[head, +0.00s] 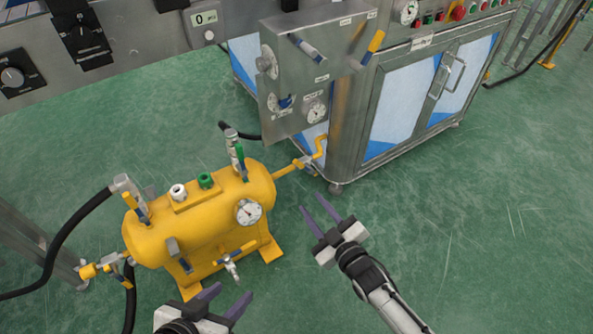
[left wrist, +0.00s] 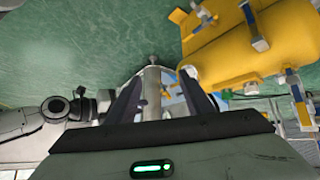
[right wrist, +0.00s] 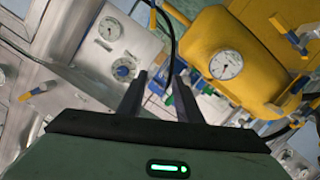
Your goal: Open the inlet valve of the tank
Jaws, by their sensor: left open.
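The yellow tank (head: 165,245) stands on the floor at lower left in the head view, with a round gauge (head: 248,211). A small valve (head: 304,162) sits on the right pipe. I cannot tell which is the inlet valve. My left gripper (head: 230,293) is open and empty, in front of the tank. My right gripper (head: 313,203) is open and empty, right of the tank.
A steel cabinet (head: 350,130) with a panel of gauges and knobs (head: 290,118) stands behind the tank. A black hose (head: 60,235) runs from the tank's left. A grey console (head: 125,40) crosses the upper left. The green floor at right is clear.

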